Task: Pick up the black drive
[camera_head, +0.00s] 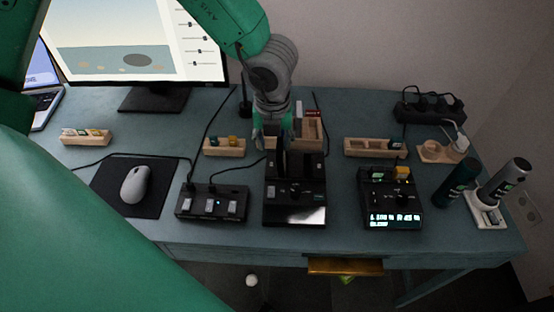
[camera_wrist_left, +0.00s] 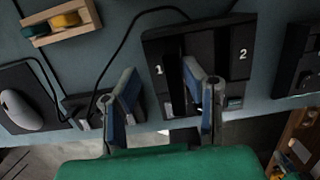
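A black dock (camera_head: 295,208) with a glossy front stands in the middle of the table. In the left wrist view the dock (camera_wrist_left: 217,42) shows slots marked 1 and 2. The black drive (camera_wrist_left: 174,75) stands upright at slot 1; its dark shape also shows in the head view (camera_head: 282,162). My left gripper (camera_head: 278,136) is above the back of the dock, pointing down. My right gripper is not in view.
A black switch box (camera_head: 212,203) with cables is left of the dock, and a lit black device (camera_head: 391,203) is to its right. Wooden holders (camera_head: 224,147) line the back. A mouse (camera_head: 136,185) lies on a black pad; two cylinders stand at right.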

